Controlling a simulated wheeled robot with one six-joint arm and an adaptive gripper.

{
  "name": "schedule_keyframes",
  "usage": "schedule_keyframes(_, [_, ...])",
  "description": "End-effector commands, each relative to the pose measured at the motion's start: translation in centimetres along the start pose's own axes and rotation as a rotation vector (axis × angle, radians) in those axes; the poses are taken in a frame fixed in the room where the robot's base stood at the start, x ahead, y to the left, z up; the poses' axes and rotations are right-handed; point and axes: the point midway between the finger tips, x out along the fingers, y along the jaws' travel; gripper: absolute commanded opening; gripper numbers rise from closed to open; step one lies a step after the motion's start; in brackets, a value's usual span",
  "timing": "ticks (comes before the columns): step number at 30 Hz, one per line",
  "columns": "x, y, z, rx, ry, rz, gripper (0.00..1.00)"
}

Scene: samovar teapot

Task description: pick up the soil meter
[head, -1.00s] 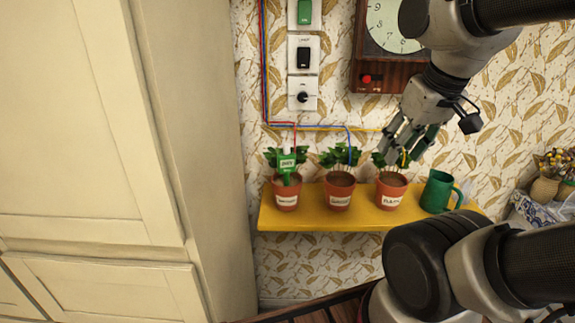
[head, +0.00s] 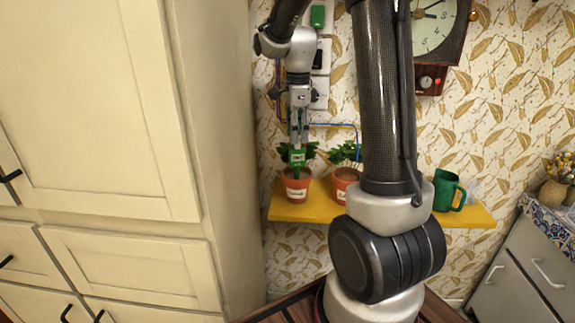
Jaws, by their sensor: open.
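The soil meter (head: 297,158) is a small green marker with a pale label, standing upright in the left terracotta pot (head: 297,190) among green leaves. My gripper (head: 299,136) points down right above the soil meter, its fingertips at or just over the meter's top. It is open. I cannot tell whether the fingers touch the meter or stand in front of it. The meter's lower end is hidden in the pot and leaves.
The pots stand on a yellow shelf (head: 400,217). A middle pot (head: 345,182) is partly behind my arm, which hides the right pot. A green mug (head: 449,190) stands further right. Wires and switches (head: 321,55) are on the wall behind. A tall cream cabinet (head: 120,110) stands left.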

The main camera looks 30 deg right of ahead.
Motion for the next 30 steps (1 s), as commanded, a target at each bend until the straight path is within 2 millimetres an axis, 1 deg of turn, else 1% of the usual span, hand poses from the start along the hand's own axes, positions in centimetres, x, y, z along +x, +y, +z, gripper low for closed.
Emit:
schedule_keyframes(1, [0.7,0.1,0.0,0.0,0.0,0.002,0.43])
schedule_keyframes(5, [2.3,0.2,0.0,-0.002,0.0,0.002,0.43])
schedule_keyframes(12, [5.9,0.5,0.0,-0.003,0.001,0.003,0.43])
schedule_keyframes(16, [6.8,0.5,0.0,-0.004,0.0,-0.001,0.43])
schedule_keyframes(22, [6.8,0.5,0.0,-0.004,-0.001,-0.002,0.43])
schedule_keyframes(26, [6.8,0.5,0.0,-0.004,-0.001,-0.002,0.19])
schedule_keyframes(27, [6.8,0.5,0.0,-0.004,-0.001,-0.002,0.12])
schedule_keyframes(29, [6.8,0.5,0.0,-0.004,-0.001,-0.002,0.01])
schedule_keyframes(30, [6.8,0.5,0.0,-0.004,-0.001,-0.002,0.0])
